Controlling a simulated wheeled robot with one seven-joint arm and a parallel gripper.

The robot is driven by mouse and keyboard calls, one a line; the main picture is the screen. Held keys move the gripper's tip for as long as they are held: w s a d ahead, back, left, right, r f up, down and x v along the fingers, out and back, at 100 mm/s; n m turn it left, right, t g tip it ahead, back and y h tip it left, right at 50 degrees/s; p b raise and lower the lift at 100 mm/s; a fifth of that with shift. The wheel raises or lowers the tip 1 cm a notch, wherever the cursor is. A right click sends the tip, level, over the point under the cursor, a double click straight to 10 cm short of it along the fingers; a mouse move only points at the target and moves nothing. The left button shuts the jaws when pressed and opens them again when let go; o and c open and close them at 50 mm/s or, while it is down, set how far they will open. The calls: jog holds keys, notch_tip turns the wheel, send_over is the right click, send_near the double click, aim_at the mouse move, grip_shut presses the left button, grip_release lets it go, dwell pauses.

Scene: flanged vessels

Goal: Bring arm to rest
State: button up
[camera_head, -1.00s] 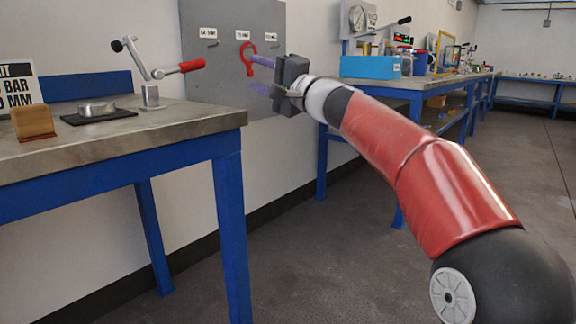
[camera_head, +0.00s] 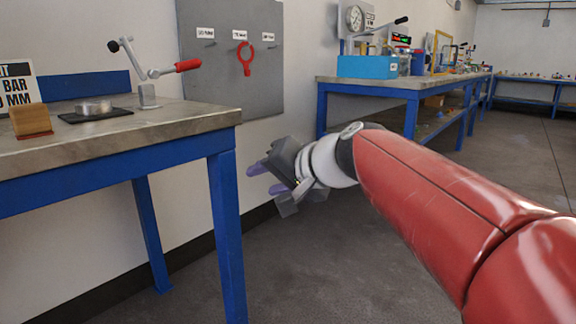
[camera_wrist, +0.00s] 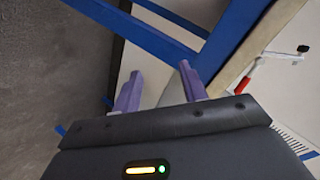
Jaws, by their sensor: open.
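My gripper (camera_head: 262,180) is open and empty, with its two purple fingers apart. In the head view it is low, beside the right end of the near bench, in front of the wall and below the grey tool board (camera_head: 232,95). My red arm comes in from the right. In the wrist view my gripper (camera_wrist: 160,88) points toward the blue bench frame (camera_wrist: 225,40), with nothing between the fingers.
The near bench (camera_head: 170,122) carries a red-handled lever tool (camera_head: 160,70), a metal disc on a black pad (camera_head: 95,108) and a wooden block (camera_head: 30,120). A back bench holds a blue box (camera_head: 368,67). The floor at right is clear.

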jog(key=s+d+f+n+g+h, duration=0.25)
jog(key=s+d+f+h, duration=0.65)
jog(key=s+d+f, duration=1.05)
notch_tip(320, 180, up, 11)
jog(key=s+p, duration=0.2)
jog(key=p, duration=1.1)
jog(key=shift+s+a+r+m+g, duration=0.15)
jog(key=shift+s+a+m+g, duration=0.2)
jog(key=shift+s+a+m, duration=0.1)
